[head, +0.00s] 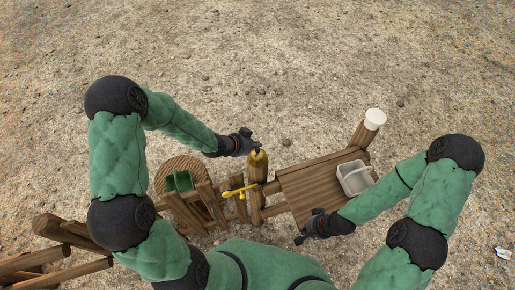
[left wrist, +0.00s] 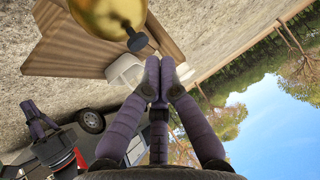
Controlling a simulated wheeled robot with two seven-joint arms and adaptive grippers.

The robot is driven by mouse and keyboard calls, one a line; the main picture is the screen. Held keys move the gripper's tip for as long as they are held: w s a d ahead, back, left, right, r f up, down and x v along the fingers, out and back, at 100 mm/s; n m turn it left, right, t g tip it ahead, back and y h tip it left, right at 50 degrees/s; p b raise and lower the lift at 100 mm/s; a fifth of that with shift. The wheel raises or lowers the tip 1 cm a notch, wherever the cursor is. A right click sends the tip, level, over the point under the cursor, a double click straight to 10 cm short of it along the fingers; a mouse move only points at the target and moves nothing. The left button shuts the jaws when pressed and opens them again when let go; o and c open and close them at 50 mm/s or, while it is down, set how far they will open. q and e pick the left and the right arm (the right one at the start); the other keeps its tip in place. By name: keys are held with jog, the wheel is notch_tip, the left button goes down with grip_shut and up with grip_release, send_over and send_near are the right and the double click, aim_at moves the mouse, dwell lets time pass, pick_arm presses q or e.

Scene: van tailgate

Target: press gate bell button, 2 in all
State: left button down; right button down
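The gate bell is a golden dome (head: 258,160) on top of a wooden post, with a small dark button (head: 257,150). In the left wrist view the dome (left wrist: 105,14) is at the top, cut off by the edge, and its dark button (left wrist: 137,42) sticks out toward my fingers. My left gripper (head: 255,144) is right at the button in the head view. In the left wrist view its fingertips (left wrist: 160,64) are together, empty, just below and right of the button; contact is not visible. My right gripper (head: 305,226) is open and empty at the wooden table's near edge.
A wooden table (head: 305,185) right of the post holds a grey-white basket (head: 356,178). A white-topped post (head: 374,119) stands behind it. A yellow handle (head: 238,191) and a green container (head: 180,182) are left of the post. Bare ground lies beyond.

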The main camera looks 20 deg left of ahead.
aim_at(255, 151)
pick_arm(q)
jog(key=shift+r+p, duration=2.15)
jog(key=shift+r, duration=0.4)
jog(key=shift+f, duration=0.1)
